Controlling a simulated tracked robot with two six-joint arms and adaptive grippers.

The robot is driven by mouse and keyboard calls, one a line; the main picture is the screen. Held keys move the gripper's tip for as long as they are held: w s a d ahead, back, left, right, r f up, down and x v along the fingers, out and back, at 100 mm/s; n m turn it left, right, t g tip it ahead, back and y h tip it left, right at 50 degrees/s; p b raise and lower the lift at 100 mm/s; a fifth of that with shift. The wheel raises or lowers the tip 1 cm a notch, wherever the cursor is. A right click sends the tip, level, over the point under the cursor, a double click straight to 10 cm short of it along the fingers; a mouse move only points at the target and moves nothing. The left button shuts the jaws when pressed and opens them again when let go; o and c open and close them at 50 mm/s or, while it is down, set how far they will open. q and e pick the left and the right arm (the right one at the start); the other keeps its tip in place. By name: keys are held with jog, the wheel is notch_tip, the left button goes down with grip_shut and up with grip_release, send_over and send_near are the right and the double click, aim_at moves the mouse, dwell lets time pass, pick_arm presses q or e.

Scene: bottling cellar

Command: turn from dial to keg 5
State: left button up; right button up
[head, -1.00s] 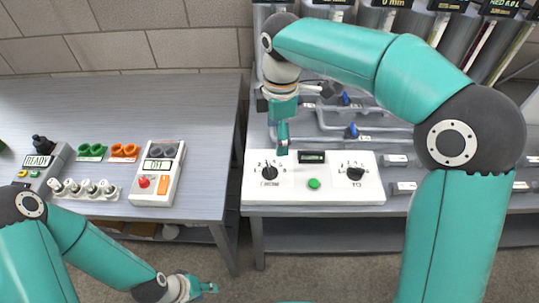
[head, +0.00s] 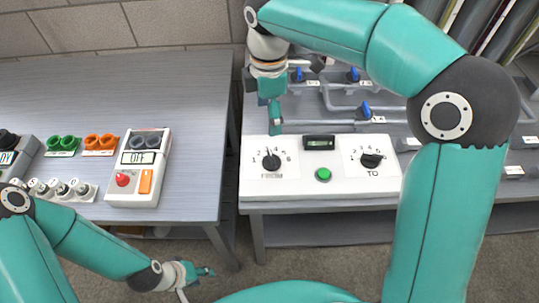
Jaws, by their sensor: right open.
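A white control box (head: 300,188) on the right bench carries two black dials. The left dial (head: 271,161) has small numbers around it and a label below it too blurred to read. The right dial (head: 371,160) is marked TO. The exact number each pointer faces is too small to read. My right gripper (head: 275,128) is open and empty, pointing down just behind the left dial's number plate, apparently apart from the knob. My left gripper (head: 207,272) is low in front of the left bench, away from the dials. Whether it is open or shut is unclear.
A small dark display (head: 319,142) and a green button (head: 323,174) sit between the dials. Pipes with blue valves (head: 364,109) lie behind the box. A white meter (head: 140,165) and orange (head: 101,143) and green rings (head: 64,145) are on the left bench.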

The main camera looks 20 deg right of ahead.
aim_at(270, 155)
notch_tip(270, 155, down, 16)
jog(key=shift+s+d+r, duration=0.1)
jog(key=shift+s+r, duration=0.05)
jog(key=shift+r, duration=0.05)
dwell(0.4)
jog(key=c, duration=1.2)
jog(key=shift+o, duration=0.2)
jog(key=shift+m, duration=0.4)
jog(key=m+b, duration=0.2)
jog(key=m, duration=0.5)
jog(key=m+b, duration=0.1)
jog(key=m, duration=0.1)
jog(key=m+b, duration=0.1)
jog(key=m, duration=0.1)
jog(key=shift+w+d+r, duration=0.1)
jog(key=shift+w, duration=0.15)
